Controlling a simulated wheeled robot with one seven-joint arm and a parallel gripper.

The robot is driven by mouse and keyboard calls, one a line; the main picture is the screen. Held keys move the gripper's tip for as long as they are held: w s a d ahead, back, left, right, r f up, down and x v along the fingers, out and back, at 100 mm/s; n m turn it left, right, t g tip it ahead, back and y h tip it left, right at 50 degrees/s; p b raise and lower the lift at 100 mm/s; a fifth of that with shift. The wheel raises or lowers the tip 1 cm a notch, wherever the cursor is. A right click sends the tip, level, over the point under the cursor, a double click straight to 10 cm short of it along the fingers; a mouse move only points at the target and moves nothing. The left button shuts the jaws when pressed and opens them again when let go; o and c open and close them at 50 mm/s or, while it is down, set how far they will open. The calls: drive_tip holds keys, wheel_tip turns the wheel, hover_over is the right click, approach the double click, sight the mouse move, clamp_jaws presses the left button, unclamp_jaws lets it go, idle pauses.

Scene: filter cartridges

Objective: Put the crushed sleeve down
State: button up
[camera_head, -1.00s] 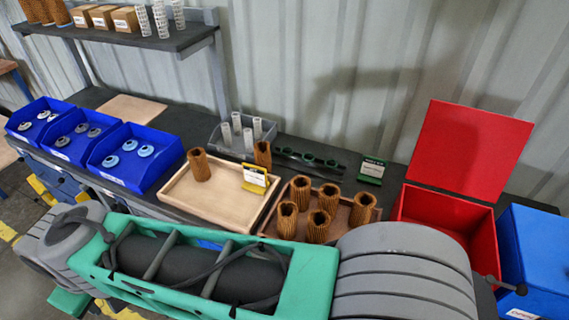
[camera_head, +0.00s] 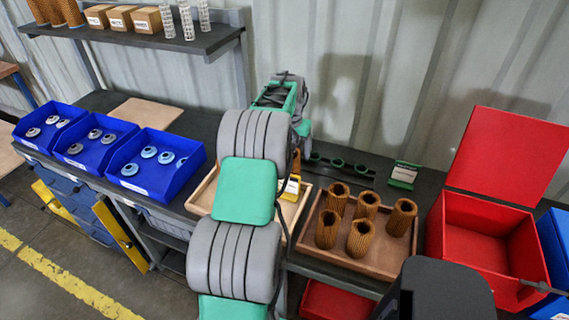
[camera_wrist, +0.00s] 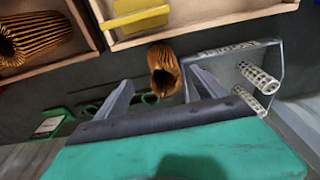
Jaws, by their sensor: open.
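A brown pleated sleeve (camera_wrist: 164,68) is on the dark bench in the wrist view, beside the clear bin, its dark open end facing the camera. I take it for the crushed sleeve, though I cannot make out the crushing clearly. My gripper (camera_wrist: 162,80) is open, with one finger on each side of the sleeve in the picture; I cannot tell if either touches it. In the head view only a sliver of this sleeve (camera_head: 296,160) shows beside my arm, which hides the gripper.
A pale wooden tray (camera_head: 202,195) with a yellow tag holder (camera_head: 291,188) is partly behind my arm. Another tray (camera_head: 310,240) holds several sleeves. The clear bin (camera_wrist: 277,75) holds white perforated tubes. An open red box (camera_head: 480,260) stands right; blue bins (camera_head: 150,175) stand left.

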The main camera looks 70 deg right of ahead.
sight(293, 162)
drive_tip(key=f, duration=0.2)
drive_tip(key=f+p, duration=0.1)
drive_tip(key=f, duration=0.1)
drive_tip(key=d+f+p, duration=0.1)
drive_tip(key=f, duration=0.2)
drive_tip(key=shift+w+f, duration=0.1)
drive_tip(key=c, duration=1.6)
